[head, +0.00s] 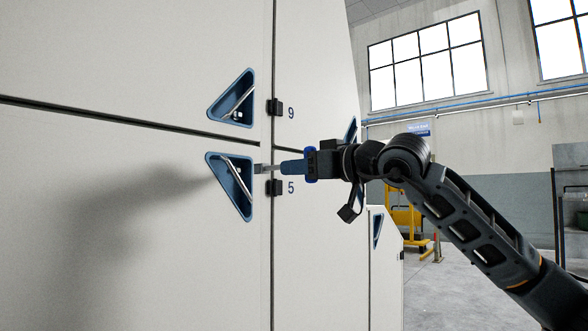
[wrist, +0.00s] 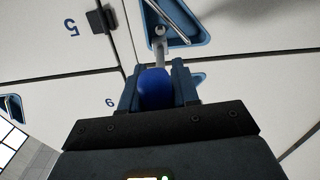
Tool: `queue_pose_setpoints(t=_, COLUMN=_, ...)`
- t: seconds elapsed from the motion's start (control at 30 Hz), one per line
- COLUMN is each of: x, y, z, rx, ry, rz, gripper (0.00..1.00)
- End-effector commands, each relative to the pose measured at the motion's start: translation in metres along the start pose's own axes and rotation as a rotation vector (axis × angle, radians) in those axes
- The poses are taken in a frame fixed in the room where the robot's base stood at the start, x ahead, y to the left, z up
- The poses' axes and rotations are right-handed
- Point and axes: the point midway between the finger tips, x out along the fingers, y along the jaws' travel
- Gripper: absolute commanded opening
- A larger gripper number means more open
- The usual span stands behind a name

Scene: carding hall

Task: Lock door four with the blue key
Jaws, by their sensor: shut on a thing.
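My gripper (head: 290,167) is shut on the blue key, level with the lower blue triangular handle recess (head: 243,200). In the wrist view, the key's blue head (wrist: 155,90) sits between the two fingers of my gripper (wrist: 157,85). Its grey shank (wrist: 160,52) points away from the fingers to a small round lock (wrist: 160,31) in a blue recess. I cannot tell whether the tip is inside the lock or just in front of it. This recess is on the pale door (head: 120,230) left of the seam. No number shows on that door.
Black hinges stand right of the seam beside the numbers 9 (head: 291,113) and 5 (head: 290,188). Another blue handle recess (head: 232,100) is on the door above. A yellow frame (head: 408,218) stands behind my arm. Open floor (head: 435,285) lies to the right.

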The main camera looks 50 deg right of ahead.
Motion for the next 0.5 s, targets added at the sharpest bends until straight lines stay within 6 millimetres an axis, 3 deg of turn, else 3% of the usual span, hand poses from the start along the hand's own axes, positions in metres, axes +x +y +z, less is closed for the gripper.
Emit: queue_pose_setpoints(t=0.5, x=-0.0066, y=-0.0005, z=-0.0006, rx=0.007, ry=0.002, rz=-0.001, gripper=0.00)
